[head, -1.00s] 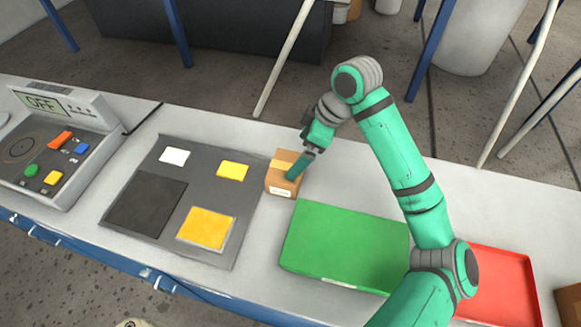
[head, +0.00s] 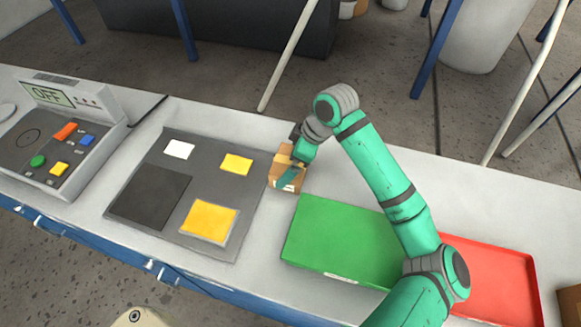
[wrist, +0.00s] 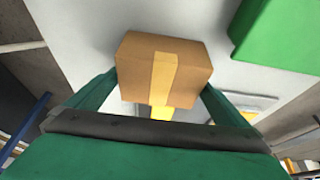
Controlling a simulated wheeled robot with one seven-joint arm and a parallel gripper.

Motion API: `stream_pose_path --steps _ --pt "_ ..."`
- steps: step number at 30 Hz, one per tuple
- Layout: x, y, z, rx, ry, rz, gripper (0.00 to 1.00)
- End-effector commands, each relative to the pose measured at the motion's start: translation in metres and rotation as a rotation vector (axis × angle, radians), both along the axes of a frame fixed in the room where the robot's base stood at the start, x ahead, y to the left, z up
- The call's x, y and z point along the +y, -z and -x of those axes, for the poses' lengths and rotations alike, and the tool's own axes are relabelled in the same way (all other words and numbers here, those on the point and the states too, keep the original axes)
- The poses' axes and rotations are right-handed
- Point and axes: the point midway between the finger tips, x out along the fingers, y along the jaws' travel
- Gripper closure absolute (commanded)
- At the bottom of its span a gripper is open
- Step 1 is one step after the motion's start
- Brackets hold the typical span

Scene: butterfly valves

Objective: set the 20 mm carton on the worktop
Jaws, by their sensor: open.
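A small brown carton (head: 273,178) with a yellow tape strip and a white label stands on the pale worktop (head: 345,178), between the dark grey mat and the green box. The label is too small to read. My gripper (head: 288,178) is open at the carton and hides part of it in the head view. In the wrist view the carton (wrist: 190,72) lies between the two green fingers (wrist: 158,98), one at each side. I cannot tell whether either finger touches it.
The grey mat (head: 225,150) holds white and yellow pads and a dark square. A green box (head: 335,240) stands right of the carton, with a red tray (head: 490,275) beyond it. A control panel (head: 60,135) reading OFF is at the left. A brown box (head: 568,308) shows at the right edge.

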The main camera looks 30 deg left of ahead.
Motion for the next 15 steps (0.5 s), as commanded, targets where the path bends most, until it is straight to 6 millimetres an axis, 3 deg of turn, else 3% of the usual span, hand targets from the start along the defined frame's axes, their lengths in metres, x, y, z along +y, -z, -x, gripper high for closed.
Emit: stream_pose_path --steps 15 --pt "-0.0015 0.0036 -0.0007 0.000 0.003 0.000 0.00"
